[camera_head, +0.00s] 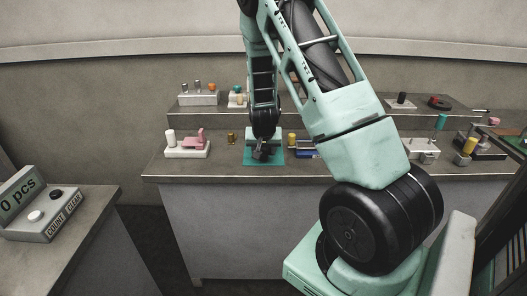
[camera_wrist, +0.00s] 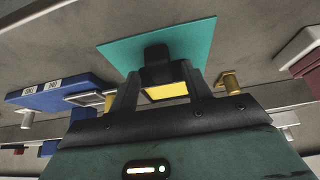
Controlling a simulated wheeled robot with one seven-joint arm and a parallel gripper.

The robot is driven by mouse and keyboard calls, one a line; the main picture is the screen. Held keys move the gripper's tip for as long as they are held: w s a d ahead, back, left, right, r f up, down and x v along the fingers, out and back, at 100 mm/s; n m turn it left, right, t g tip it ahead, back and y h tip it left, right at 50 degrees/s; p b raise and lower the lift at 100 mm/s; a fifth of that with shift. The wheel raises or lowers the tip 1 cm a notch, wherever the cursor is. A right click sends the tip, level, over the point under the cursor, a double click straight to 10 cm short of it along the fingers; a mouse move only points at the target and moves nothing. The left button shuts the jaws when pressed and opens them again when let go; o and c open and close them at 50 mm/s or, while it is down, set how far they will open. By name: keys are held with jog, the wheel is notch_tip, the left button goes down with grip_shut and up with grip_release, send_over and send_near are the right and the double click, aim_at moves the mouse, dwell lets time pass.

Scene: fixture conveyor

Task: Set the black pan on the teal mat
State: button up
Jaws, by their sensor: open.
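The teal mat (camera_head: 249,161) lies on the bench near its front edge, below my gripper; it also shows in the wrist view (camera_wrist: 190,38). My gripper (camera_head: 263,154) points down just over the mat. In the wrist view my gripper (camera_wrist: 164,76) has its two dark fingers apart. A black shape (camera_wrist: 156,58) shows between the fingers against the mat and looks like part of the black pan. Its full outline is hidden, and I cannot tell whether it touches the fingers. A yellow face (camera_wrist: 166,91) shows just below it.
A blue box (camera_head: 306,153) stands close right of the mat. Small brass pieces (camera_head: 231,137) stand near the mat. A white stand with a pink piece (camera_head: 188,148) is at the left. A raised shelf with several fixtures runs behind. A counter box (camera_head: 40,210) sits on the left table.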

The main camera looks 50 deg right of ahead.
jog(key=v, duration=1.1)
jog(key=s+a+r+n+y, duration=0.1)
jog(key=s+a+n+y, duration=0.15)
jog(key=a, duration=0.75)
jog(key=s+a+r+n+g+y, duration=0.15)
jog(key=a+n, duration=0.25)
jog(key=a, duration=0.7)
jog(key=s+a+r+n+y, duration=0.1)
jog(key=a+n, duration=0.2)
jog(key=a, duration=0.7)
jog(key=s+a+r+n+g, duration=0.1)
jog(key=s+a+n, duration=0.3)
jog(key=s, duration=0.5)
jog(key=s+a+r+n+g, duration=0.1)
jog(key=s+a+r+n, duration=0.1)
jog(key=s+a+n, duration=0.2)
jog(key=s+a, duration=0.2)
jog(key=s, duration=0.2)
jog(key=shift+s+a+r, duration=0.15)
jog(key=shift+s+r, duration=0.05)
jog(key=shift+s, duration=0.2)
